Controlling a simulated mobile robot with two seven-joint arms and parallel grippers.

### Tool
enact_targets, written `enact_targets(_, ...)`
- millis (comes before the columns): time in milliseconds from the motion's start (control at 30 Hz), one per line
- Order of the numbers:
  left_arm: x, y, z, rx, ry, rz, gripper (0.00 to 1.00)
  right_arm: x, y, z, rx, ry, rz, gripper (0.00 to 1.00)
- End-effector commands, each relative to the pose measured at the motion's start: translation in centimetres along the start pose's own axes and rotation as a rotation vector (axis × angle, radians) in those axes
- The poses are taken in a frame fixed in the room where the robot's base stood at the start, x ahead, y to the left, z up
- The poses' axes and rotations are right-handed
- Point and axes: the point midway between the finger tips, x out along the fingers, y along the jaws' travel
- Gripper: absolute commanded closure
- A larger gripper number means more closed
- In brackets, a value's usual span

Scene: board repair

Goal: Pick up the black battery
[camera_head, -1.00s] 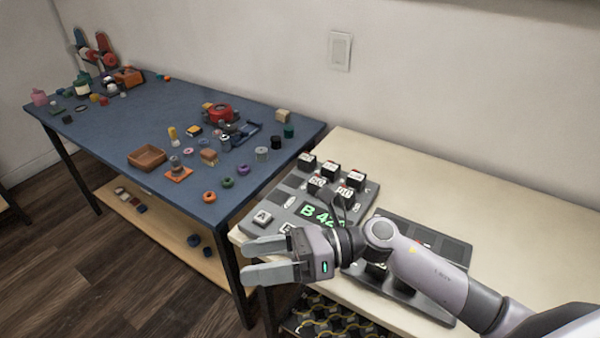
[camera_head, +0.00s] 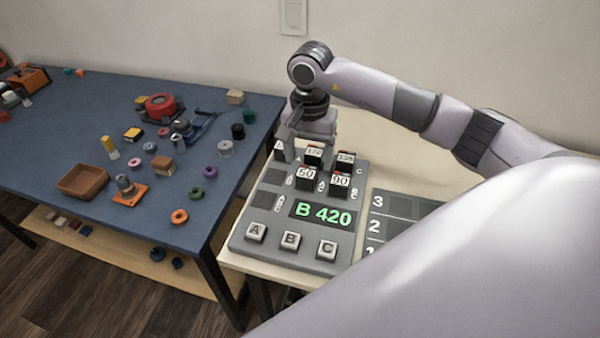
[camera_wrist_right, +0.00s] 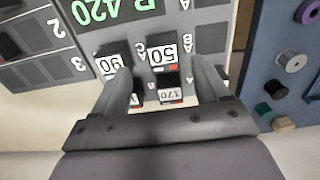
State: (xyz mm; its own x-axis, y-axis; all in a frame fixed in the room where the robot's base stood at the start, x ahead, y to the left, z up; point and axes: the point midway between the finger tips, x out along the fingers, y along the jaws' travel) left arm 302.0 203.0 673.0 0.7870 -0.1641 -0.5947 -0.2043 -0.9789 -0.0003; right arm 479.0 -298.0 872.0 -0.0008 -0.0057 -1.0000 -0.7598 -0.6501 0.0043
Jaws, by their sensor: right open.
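Several black batteries with white number labels stand in a grey board (camera_head: 345,262) whose display reads B 420. They are the 170 battery (camera_head: 314,159), the 125 battery (camera_head: 345,162), the 50 battery (camera_head: 305,181) and the 90 battery (camera_head: 339,187). My right gripper (camera_head: 303,150) points down at the board's back edge, open and empty. In the right wrist view its fingers (camera_wrist_right: 163,85) straddle the 170 battery (camera_wrist_right: 170,82) and the 50 battery (camera_wrist_right: 160,53); I cannot tell whether they touch. The left finger partly covers the 90 battery (camera_wrist_right: 108,50) and the 125 battery. My left gripper is out of view.
The board has A, B and C keys (camera_head: 290,241) at its front. A second grey panel (camera_head: 378,236) with numbered rows lies to its right. A blue table (camera_head: 70,130) with small parts stands to the left. My arm hides much of the lower right.

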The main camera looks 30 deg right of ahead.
Motion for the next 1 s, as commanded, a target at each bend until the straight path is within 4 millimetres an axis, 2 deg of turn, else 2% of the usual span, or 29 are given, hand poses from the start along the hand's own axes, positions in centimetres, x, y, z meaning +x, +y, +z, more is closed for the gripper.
enact_targets(400,-0.6,0.1,-0.6,0.0,-0.002,0.002,0.57,5.4,-0.5,0.5,0.001,-0.005,-0.002,0.26)
enact_targets(700,-0.5,0.1,-0.6,-0.001,-0.002,0.002,0.57,5.9,-0.5,0.5,0.001,-0.003,-0.004,0.26)
enact_targets(767,-0.5,0.1,-0.6,-0.001,-0.002,0.002,0.57,5.9,-0.5,0.5,0.001,-0.003,-0.004,0.42)
enact_targets(800,-0.5,0.1,-0.6,-0.001,-0.002,0.002,0.57,5.9,-0.5,0.5,0.001,-0.003,-0.004,0.55)
enact_targets(900,-0.5,0.1,-0.6,-0.001,-0.002,0.002,0.57,5.9,-0.5,0.5,0.001,-0.004,-0.004,0.84)
enact_targets(1000,-0.5,0.1,-0.6,-0.001,-0.002,0.002,0.57,5.8,-0.5,0.5,0.001,-0.003,-0.005,0.84)
